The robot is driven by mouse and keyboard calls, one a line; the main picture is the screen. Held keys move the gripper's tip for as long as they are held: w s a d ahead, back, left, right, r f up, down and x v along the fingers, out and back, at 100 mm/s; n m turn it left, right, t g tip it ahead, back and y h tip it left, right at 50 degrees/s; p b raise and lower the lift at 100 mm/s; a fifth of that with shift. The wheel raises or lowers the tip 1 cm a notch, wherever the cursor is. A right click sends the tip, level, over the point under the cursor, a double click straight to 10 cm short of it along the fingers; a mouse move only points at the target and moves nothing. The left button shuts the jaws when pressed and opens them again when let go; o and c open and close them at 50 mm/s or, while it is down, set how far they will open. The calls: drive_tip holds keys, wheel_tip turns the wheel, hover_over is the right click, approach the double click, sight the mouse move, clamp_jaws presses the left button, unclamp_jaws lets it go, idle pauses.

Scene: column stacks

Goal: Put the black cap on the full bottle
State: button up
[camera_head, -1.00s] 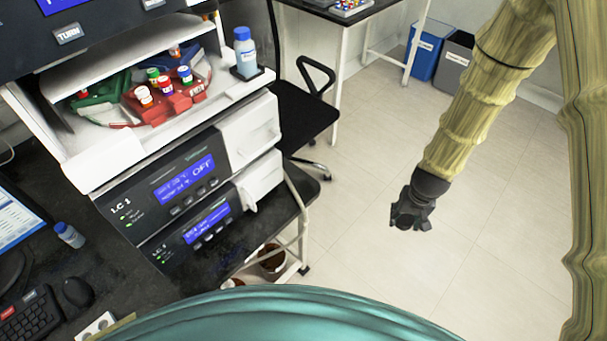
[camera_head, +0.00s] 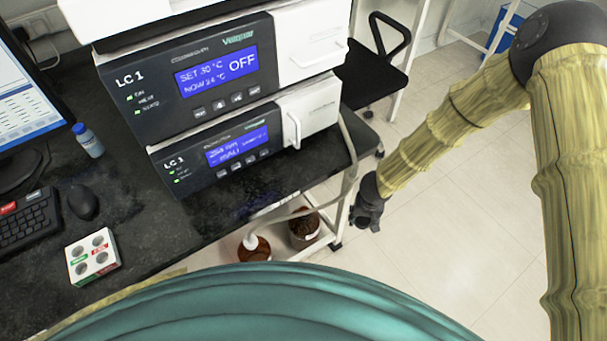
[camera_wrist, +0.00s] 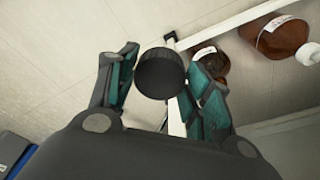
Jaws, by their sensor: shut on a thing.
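My gripper (camera_head: 367,214) is shut on a round black cap (camera_wrist: 161,76), which shows between the two fingers in the wrist view. In the head view the gripper hangs over the floor, just right of the cart, and the cap cannot be made out. Two brown bottles stand low on the cart's bottom shelf. One bottle (camera_head: 254,248) has a white top and also shows in the wrist view (camera_wrist: 284,38). The other bottle (camera_head: 304,231) has a dark top and shows beside the right finger in the wrist view (camera_wrist: 209,64). I cannot tell how full either is.
Two stacked LC units (camera_head: 187,75) stand on the black bench (camera_head: 160,225). A white cart post (camera_head: 344,205) stands between the bottles and my gripper. A small blue-capped bottle (camera_head: 90,143) and a white rack (camera_head: 92,257) are at left. The floor at right is clear.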

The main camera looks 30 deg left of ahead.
drive_tip(key=s+a+f+b, duration=0.1)
drive_tip(key=a+f+b, duration=0.6)
drive_tip(key=a+f, duration=0.2)
drive_tip(key=b, duration=1.1)
hover_over(304, 211)
drive_tip(key=d, duration=0.2)
drive_tip(key=f, duration=0.3)
drive_tip(key=shift+s+f+n, duration=0.15)
drive_tip(key=shift+s+n, duration=0.15)
drive_tip(key=shift+w+a+b, duration=0.2)
drive_tip(key=shift+a+b, duration=0.3)
drive_tip(key=shift+b, duration=0.15)
drive_tip(key=shift+w+a+b, duration=0.2)
drive_tip(key=shift+a+b, duration=0.3)
drive_tip(key=shift+b, duration=0.1)
wheel_tip(304, 211, down, 2)
drive_tip(key=b, duration=0.2)
drive_tip(key=shift+f+b, duration=0.25)
drive_tip(key=shift+b, duration=0.1)
drive_tip(key=shift+f+p, duration=0.4)
drive_tip(key=shift+f, duration=0.15)
drive_tip(key=shift+s+p, duration=0.1)
drive_tip(key=shift+p, duration=0.95)
drive_tip(key=shift+f+p, duration=0.35)
drive_tip(key=shift+f, duration=0.5)
